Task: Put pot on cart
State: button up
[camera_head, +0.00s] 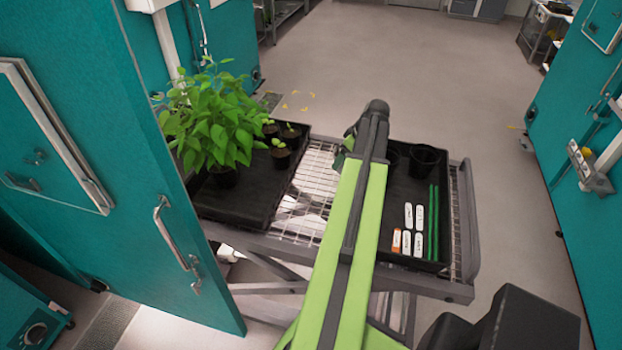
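The cart (312,190) is a grey metal frame with a wire-mesh top, in the middle of the view. A large leafy plant stands in a black pot (223,176) on the left black tray (255,205). Several small black pots with seedlings (281,158) stand on that tray's far right part. An empty black pot (424,162) stands in the right black tray (449,225), with another dark pot partly behind my arm. My green arm reaches over the cart's middle. Its end is above the far side, and my gripper's fingers are hidden or too dark to make out.
White labels (408,215), one orange-ended, and green sticks (432,220) lie in the right tray. An open teal chamber door (130,190) stands close at the cart's left. Teal chambers (590,190) line the right. The floor (420,60) behind the cart is mostly clear.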

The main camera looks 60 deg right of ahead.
jog(key=w+a+f+b, duration=0.1)
jog(key=w+f+b, duration=0.1)
jog(key=f, duration=0.1)
jog(key=w+a+f+b, duration=0.2)
jog(key=f+b, duration=0.1)
jog(key=w+a+f+b, duration=0.1)
jog(key=w+f+b, duration=0.1)
jog(key=f+b, duration=0.1)
jog(key=shift+w+a+f, duration=0.1)
jog(key=shift+w+a, duration=0.05)
jog(key=shift+w, duration=0.1)
jog(key=shift+r, duration=0.2)
jog(key=shift+f, duration=0.15)
jog(key=o, duration=1.7)
